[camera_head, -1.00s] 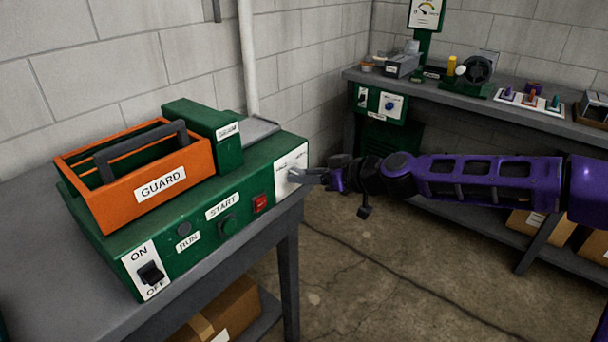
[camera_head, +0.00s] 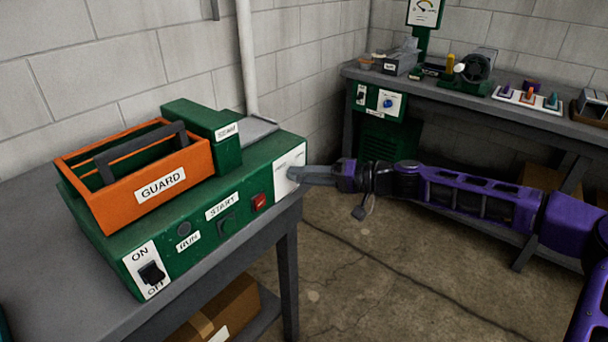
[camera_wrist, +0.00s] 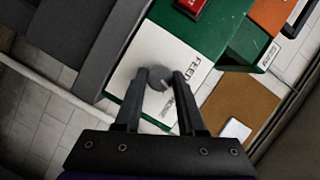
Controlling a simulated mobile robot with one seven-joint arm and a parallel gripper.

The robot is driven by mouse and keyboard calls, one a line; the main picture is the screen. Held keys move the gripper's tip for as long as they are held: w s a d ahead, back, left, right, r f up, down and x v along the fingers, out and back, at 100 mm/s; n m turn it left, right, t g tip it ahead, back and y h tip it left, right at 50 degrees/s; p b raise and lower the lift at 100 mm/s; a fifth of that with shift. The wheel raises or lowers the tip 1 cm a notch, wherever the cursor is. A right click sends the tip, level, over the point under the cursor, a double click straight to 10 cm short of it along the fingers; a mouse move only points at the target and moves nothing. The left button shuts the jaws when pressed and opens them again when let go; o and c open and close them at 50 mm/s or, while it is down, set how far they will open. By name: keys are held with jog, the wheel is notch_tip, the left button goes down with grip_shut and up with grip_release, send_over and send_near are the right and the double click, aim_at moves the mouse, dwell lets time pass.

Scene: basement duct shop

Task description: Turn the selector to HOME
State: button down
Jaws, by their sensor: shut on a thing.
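The selector (camera_wrist: 157,78) is a small round grey knob on a white plate (camera_wrist: 137,66) at the right end of the green machine's front. The plate also shows in the head view (camera_head: 283,166), where the fingers hide the knob. My gripper (camera_wrist: 161,82) is shut on the selector, with one finger on each side of it. In the head view my gripper (camera_head: 294,174) reaches the plate from the right. FEED is readable on the plate. A second word beside it is partly hidden by a finger, so I cannot tell the selector's setting.
The green machine (camera_head: 205,250) carries an orange GUARD box (camera_head: 118,203), a red switch (camera_head: 259,201), a START button (camera_head: 227,224) and an ON/OFF switch (camera_head: 151,273). A second bench (camera_head: 455,96) stands behind my arm. Open floor lies between the benches.

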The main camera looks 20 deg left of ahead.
jog(key=m+y, duration=0.1)
jog(key=m, duration=0.1)
jog(key=m+y, duration=0.1)
jog(key=m, duration=0.1)
jog(key=shift+w+f+g, duration=0.1)
jog(key=shift+f+g, duration=0.05)
jog(key=shift+g, duration=0.15)
jog(key=shift+m, duration=0.4)
jog(key=c, duration=0.5)
grip_release()
jog(key=d+p, duration=0.1)
jog(key=d, duration=1.6)
jog(key=shift+d, duration=0.25)
jog(key=shift+a+f, duration=0.1)
jog(key=shift+f, duration=0.05)
